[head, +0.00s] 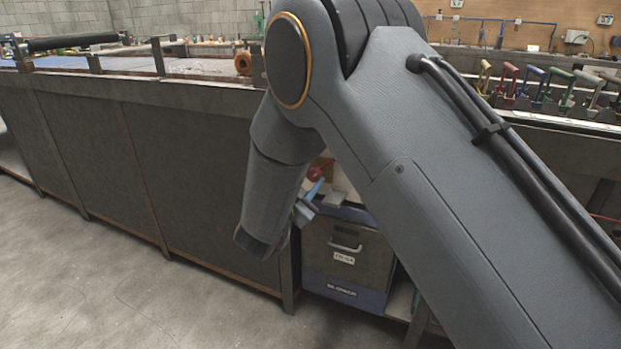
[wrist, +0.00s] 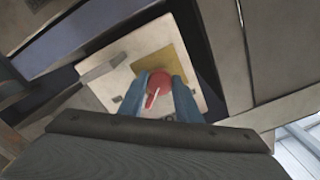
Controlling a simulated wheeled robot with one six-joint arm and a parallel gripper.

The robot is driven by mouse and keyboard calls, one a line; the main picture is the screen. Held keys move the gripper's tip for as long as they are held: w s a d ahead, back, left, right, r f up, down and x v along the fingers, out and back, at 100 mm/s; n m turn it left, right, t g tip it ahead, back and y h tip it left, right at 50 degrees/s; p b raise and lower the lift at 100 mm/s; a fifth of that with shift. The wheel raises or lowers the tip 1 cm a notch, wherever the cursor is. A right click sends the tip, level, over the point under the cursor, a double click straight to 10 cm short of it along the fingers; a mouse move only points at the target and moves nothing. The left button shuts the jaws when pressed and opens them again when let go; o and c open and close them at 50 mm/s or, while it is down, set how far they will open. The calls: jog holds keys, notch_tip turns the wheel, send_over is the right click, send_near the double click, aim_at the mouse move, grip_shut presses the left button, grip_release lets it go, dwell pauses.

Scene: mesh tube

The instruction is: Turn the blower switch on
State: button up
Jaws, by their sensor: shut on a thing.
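In the head view the red knob (head: 317,173) shows partly beside my blue gripper fingers (head: 312,188), on top of the blower box. My arm hides much of the panel there. I cannot read the switch's markings.
The blower cabinet (head: 341,260), with a handle and labels, stands below the bench at centre. A long dark bench (head: 110,150) runs to the left. Several coloured-handled tools (head: 535,88) stand in a rack at right. The floor (head: 70,270) at front left is clear.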

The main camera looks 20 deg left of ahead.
jog(key=m, duration=0.4)
jog(key=shift+m, duration=0.3)
jog(key=shift+m+b, duration=0.35)
jog(key=shift+m, duration=1.65)
jog(key=o, duration=1.1)
jog(key=shift+c, duration=0.2)
jog(key=s+p, duration=0.1)
jog(key=s, duration=0.6)
jog(key=shift+s+a, duration=0.35)
jog(key=shift+s, duration=0.05)
jog(key=shift+w+r, duration=0.1)
